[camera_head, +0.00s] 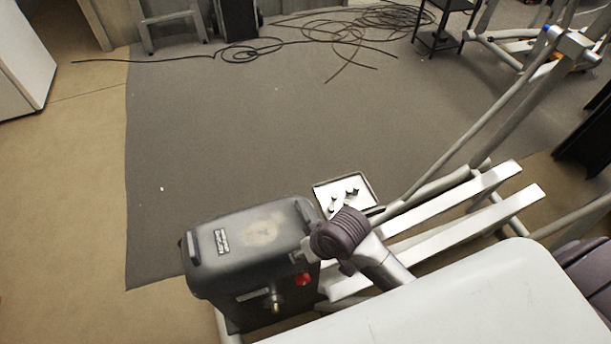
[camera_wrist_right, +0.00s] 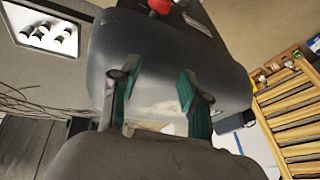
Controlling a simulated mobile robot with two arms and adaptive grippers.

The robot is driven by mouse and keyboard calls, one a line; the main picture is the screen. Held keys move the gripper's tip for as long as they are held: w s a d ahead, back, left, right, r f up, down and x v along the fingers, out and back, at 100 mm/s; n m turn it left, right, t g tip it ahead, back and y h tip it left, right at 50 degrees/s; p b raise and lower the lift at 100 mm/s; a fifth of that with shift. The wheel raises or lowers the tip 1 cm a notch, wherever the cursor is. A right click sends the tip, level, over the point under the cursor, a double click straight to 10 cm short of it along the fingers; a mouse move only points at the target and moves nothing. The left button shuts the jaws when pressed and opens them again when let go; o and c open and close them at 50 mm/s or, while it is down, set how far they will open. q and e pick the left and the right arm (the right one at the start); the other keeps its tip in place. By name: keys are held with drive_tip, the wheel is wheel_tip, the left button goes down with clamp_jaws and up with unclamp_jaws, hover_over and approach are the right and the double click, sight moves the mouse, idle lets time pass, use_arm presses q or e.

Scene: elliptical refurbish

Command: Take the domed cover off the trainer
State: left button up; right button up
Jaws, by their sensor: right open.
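The domed cover (camera_head: 262,228) is a dark grey rounded housing with a worn pale patch on top, on the trainer at the lower middle of the head view. The fingers are hidden in the head view. My left gripper is not in view.
A tray (camera_head: 317,196) with several small parts lies just beyond the cover. White trainer rails (camera_head: 480,222) run to the right. Loose black cables (camera_head: 345,22) lie on the far floor. The grey mat (camera_head: 220,130) has wide free room. A slatted wooden rack (camera_wrist_right: 290,122) shows in the wrist view.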

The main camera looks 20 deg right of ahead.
drive_tip(key=w+a+r+p, duration=0.1)
drive_tip(key=w+a+r, duration=0.2)
drive_tip(key=w+r, duration=0.4)
drive_tip(key=m+g+h, duration=0.2)
drive_tip(key=h, duration=0.1)
approach(304, 209)
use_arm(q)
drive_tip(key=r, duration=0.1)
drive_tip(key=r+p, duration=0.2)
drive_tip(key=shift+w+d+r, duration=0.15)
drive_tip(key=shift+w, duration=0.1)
use_arm(e)
drive_tip(key=f, duration=0.3)
drive_tip(key=w+f, duration=0.1)
drive_tip(key=f, duration=0.6)
drive_tip(key=shift+w+f, duration=0.25)
clamp_jaws()
drive_tip(key=shift+d, duration=0.1)
